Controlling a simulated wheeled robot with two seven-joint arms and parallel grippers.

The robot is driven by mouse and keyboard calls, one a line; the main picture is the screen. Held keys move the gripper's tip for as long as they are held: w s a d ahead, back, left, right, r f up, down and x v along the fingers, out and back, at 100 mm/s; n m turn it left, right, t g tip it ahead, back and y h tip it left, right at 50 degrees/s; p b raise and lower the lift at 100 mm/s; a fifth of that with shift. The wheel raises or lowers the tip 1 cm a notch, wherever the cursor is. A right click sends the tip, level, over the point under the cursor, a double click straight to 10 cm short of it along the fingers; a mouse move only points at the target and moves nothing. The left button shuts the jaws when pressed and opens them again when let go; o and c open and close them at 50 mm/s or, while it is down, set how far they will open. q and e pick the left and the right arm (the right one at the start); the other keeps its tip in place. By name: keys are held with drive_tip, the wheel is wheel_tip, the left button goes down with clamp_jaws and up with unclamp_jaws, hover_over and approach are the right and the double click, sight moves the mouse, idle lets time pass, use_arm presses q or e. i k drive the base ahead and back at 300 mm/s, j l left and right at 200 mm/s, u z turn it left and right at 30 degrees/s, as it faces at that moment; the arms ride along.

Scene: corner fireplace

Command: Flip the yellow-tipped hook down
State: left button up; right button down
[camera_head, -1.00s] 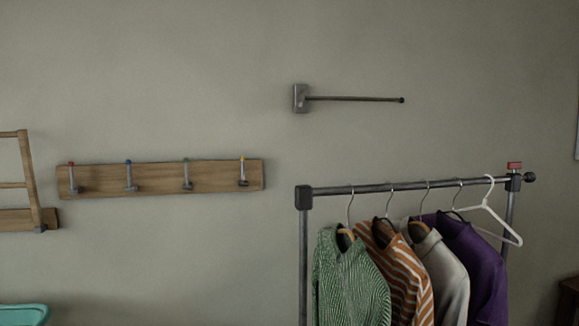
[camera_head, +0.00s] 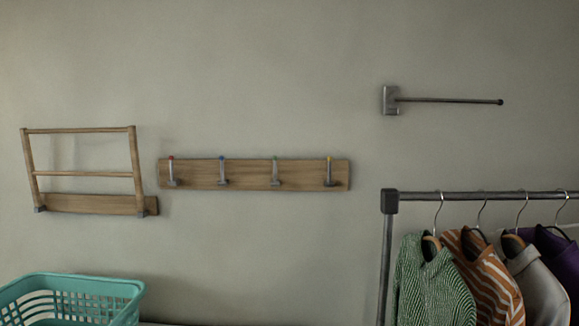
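The yellow-tipped hook (camera_head: 329,172) is at the right end of a wooden hook board (camera_head: 303,173) on the wall. It stands upright against the board, its yellow tip at the top. To its left on the same board are a green-tipped hook (camera_head: 275,172), a blue-tipped hook (camera_head: 222,171) and a red-tipped hook (camera_head: 172,171), also upright. Neither of my grippers shows in the head view.
A wooden rack (camera_head: 84,173) hangs on the wall at left, above a teal basket (camera_head: 92,287). At right stands a metal clothes rail (camera_head: 460,195) with several garments. A metal wall arm (camera_head: 445,100) sticks out above it. The wall around the board is clear.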

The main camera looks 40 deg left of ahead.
sight(328, 183)
drive_tip(key=u, duration=1.7)
